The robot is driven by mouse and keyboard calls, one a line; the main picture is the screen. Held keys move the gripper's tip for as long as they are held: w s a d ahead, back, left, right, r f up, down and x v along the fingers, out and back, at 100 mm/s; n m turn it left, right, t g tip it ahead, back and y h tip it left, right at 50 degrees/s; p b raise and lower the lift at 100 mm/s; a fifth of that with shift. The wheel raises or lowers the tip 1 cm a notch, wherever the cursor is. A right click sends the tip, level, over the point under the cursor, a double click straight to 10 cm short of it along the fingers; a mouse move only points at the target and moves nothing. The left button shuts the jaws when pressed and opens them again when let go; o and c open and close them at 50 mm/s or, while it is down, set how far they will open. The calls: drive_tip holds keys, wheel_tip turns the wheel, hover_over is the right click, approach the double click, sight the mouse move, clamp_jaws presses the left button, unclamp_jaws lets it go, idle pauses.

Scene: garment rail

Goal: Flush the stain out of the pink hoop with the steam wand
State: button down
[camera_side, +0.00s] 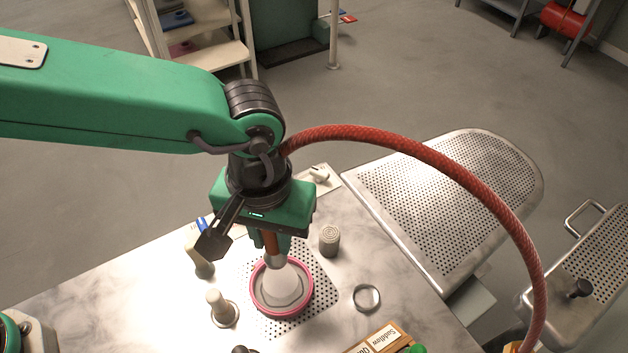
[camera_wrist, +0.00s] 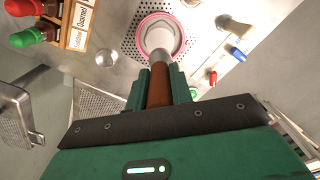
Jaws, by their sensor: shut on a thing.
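My gripper (camera_side: 274,243) points down over the marble table and is shut on the steam wand. The wand (camera_wrist: 159,86) has a brown grip and a metal nozzle, which also shows in the side view (camera_side: 276,262). A pale white cone spreads from the nozzle down into the pink hoop; it looks like steam. The pink hoop (camera_side: 254,300) lies flat on a perforated plate (camera_side: 322,270), with pale grey cloth inside. In the wrist view the hoop (camera_wrist: 139,32) sits just beyond the nozzle. The cone covers much of the cloth, and I cannot make out the stain.
A red hose (camera_side: 452,165) arcs right from my wrist. Around the hoop stand a grey cylinder (camera_side: 329,239), a post on a round base (camera_side: 217,303) and a clear round disc (camera_side: 367,297). A labelled wooden rack (camera_side: 381,340) is at front. A perforated board (camera_side: 450,200) lies right.

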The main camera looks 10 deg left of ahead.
sight(275, 257)
drive_tip(key=shift+f, duration=0.1)
drive_tip(key=shift+f, duration=2.85)
drive_tip(key=shift+w+a, duration=0.1)
drive_tip(key=w+a+r, duration=0.3)
drive_tip(key=w+a, duration=0.5)
drive_tip(key=a, duration=0.1)
drive_tip(key=w+a+r, duration=0.2)
drive_tip(key=a, duration=0.8)
drive_tip(key=w+a+r, duration=0.2)
drive_tip(key=a, duration=0.8)
drive_tip(key=w+a+r, duration=0.2)
drive_tip(key=a+r, duration=0.1)
drive_tip(key=a, duration=0.7)
drive_tip(key=shift+a, duration=0.15)
drive_tip(key=shift+d, duration=0.2)
